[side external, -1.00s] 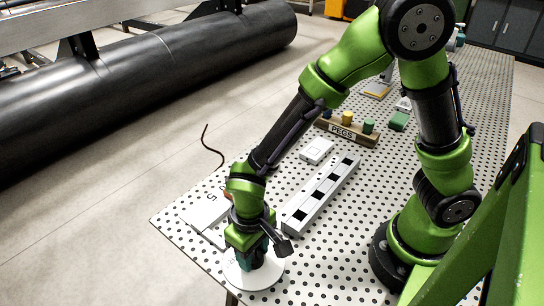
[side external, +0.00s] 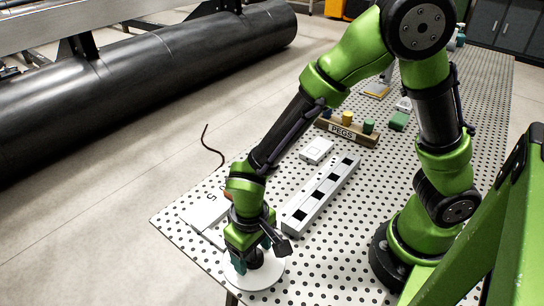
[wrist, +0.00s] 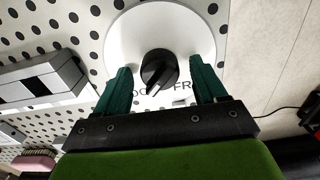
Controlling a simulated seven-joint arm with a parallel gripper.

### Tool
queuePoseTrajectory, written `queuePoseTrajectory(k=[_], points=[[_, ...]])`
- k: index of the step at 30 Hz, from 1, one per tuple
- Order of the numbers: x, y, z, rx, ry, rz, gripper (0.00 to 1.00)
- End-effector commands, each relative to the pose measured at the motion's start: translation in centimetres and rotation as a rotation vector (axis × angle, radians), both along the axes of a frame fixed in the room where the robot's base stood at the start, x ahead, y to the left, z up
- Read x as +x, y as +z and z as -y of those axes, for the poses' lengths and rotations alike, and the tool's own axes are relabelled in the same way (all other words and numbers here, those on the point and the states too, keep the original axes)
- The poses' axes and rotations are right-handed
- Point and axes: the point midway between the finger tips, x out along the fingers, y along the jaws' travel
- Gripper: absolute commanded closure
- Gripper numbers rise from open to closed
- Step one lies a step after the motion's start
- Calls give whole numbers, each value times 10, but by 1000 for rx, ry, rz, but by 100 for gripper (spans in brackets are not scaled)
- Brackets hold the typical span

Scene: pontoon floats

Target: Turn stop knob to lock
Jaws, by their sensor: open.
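The stop knob (wrist: 158,70) is a black round knob with a raised pointer bar, at the middle of a white round plate (wrist: 118,45). Dark lettering shows on the plate below the knob, partly covered; "FR" is readable to the right. In the wrist view the pointer bar slants toward the lower left. My gripper (wrist: 160,80) is open, with one green finger on each side of the knob and a gap on both sides. In the side view my gripper (side external: 252,262) is over the white plate (side external: 268,276) at the table's near corner, with the dark knob (side external: 256,258) between its fingers.
A long white block with black squares (side external: 322,195) lies close to the right of my gripper. White panels (side external: 205,208) lie to its left. A small white box (side external: 316,150) and a PEGS rack (side external: 345,132) stand farther back on the perforated table (side external: 330,260).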

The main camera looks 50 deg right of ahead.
Motion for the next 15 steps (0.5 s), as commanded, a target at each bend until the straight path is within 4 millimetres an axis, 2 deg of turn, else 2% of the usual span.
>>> queuePoseTrajectory(k=[5,15], points=[[1,20,-1,4,2,5,29],[1,101,-1,6,0,8,29]])
